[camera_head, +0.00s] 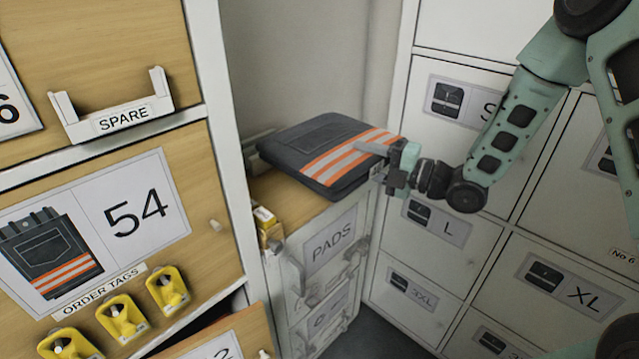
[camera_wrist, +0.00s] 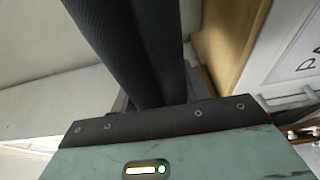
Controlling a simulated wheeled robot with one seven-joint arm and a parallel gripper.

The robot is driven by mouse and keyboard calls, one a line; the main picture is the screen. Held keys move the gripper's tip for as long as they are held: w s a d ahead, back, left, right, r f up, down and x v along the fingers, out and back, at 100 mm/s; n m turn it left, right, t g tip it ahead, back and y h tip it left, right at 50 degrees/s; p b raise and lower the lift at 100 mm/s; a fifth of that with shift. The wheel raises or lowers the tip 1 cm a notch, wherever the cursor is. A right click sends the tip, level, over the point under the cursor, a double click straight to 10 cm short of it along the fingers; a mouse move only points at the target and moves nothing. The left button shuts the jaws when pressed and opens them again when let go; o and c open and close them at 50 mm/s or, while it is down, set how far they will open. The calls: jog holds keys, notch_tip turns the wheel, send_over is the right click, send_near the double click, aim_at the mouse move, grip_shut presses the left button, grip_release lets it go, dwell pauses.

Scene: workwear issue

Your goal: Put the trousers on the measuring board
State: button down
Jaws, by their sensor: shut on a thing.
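The folded dark grey trousers (camera_head: 322,150) with orange and silver stripes are over the wooden top of a narrow cabinet in the head view. My gripper (camera_head: 385,158) is shut on their right edge, coming in from the right. In the wrist view the dark cloth of the trousers (camera_wrist: 130,45) runs up from the gripper (camera_wrist: 160,112), whose fingertips are hidden. I cannot tell whether the trousers touch the top below. No measuring board can be made out for certain; a grey-green edge shows behind the trousers' left side.
The narrow cabinet's wooden top (camera_head: 285,200) has a small yellow box (camera_head: 267,222) at its front left corner. Below is a drawer labelled PADS (camera_head: 331,243) with handles. White labelled lockers (camera_head: 450,220) stand at right. Left is a drawer unit with a SPARE holder (camera_head: 115,110) and yellow order tags (camera_head: 122,318).

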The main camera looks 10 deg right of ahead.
notch_tip(320, 180, down, 10)
jog(key=shift+r, duration=0.2)
dwell(0.3)
jog(key=shift+f, duration=0.1)
jog(key=c, duration=0.7)
grip_release()
jog(key=shift+f, duration=0.1)
jog(key=b+v, duration=0.1)
jog(key=v, duration=1.1)
